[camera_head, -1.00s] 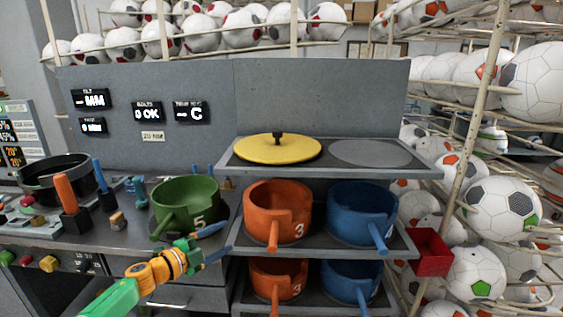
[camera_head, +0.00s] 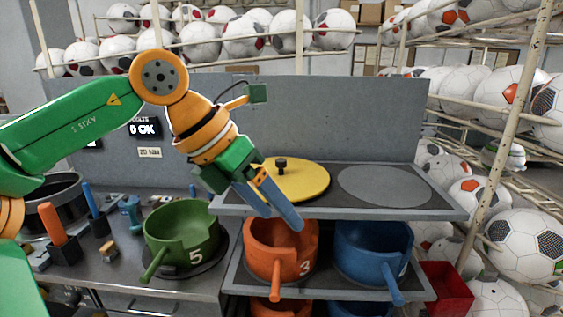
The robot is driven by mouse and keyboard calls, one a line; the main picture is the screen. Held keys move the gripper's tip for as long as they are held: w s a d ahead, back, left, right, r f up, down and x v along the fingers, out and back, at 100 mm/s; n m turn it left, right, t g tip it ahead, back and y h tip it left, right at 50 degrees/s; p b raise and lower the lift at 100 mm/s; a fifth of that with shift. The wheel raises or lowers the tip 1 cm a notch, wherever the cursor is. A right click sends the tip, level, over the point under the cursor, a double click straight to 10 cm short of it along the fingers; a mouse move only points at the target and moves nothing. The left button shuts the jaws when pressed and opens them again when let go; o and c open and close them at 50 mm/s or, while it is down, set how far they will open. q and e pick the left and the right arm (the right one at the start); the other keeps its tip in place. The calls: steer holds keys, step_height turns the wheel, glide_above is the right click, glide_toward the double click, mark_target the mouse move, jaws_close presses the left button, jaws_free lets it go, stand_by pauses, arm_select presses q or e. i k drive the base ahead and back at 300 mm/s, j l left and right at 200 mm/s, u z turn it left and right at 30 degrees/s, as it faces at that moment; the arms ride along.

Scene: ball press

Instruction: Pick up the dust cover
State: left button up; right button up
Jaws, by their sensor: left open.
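The dust cover appears to be the yellow round disc (camera_head: 305,182) with a small black knob (camera_head: 281,163) on top. It lies flat on the left side of the upper grey shelf (camera_head: 348,208). My left gripper (camera_head: 280,218) has blue fingers and points down and to the right, in front of the disc's left part and the shelf's front edge. Its fingers are apart with nothing seen between them, and the knob is clear of them. The gripper hides the disc's left part. My right gripper is not in view.
An empty grey round spot (camera_head: 384,187) is right of the disc. Below are an orange pot (camera_head: 275,252) and a blue pot (camera_head: 365,252). A green pot (camera_head: 172,232) stands left, a red bin (camera_head: 446,289) right. A grey panel (camera_head: 345,120) rises behind the shelf.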

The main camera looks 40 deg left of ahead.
mark_target(300, 179)
steer(key=i+j, duration=0.9)
